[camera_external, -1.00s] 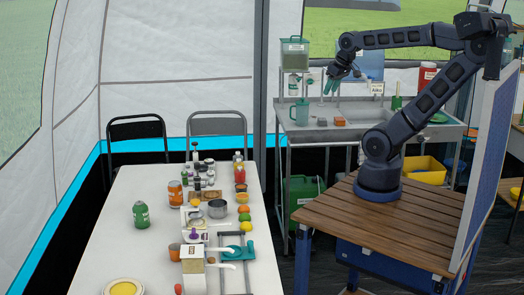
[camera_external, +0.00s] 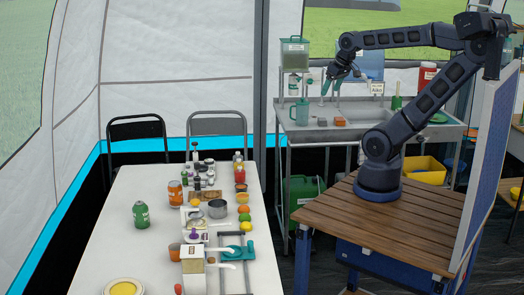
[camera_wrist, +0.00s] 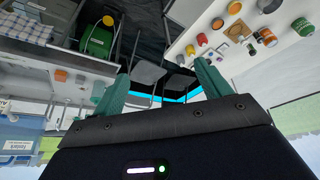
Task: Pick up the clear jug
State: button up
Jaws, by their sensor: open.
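A see-through greenish jug (camera_external: 299,112) with a handle stands upright at the left end of the metal sink counter in the external view. It is the likeliest clear jug. My gripper (camera_external: 331,87) hangs in the air above the counter, to the right of the jug and a little higher, apart from it. Its teal fingers are spread and empty. In the wrist view my gripper (camera_wrist: 160,82) is open with nothing between the fingers. I cannot clearly make out the jug there.
A sink counter (camera_external: 370,125) holds an orange block (camera_external: 339,121) and other small items. A larger clear green-lidded container (camera_external: 294,54) stands on a shelf above the jug. A long white table (camera_external: 115,230) with many food items is at left. A green canister (camera_external: 305,190) sits below the counter.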

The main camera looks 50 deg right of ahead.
jog(key=shift+o, duration=1.1)
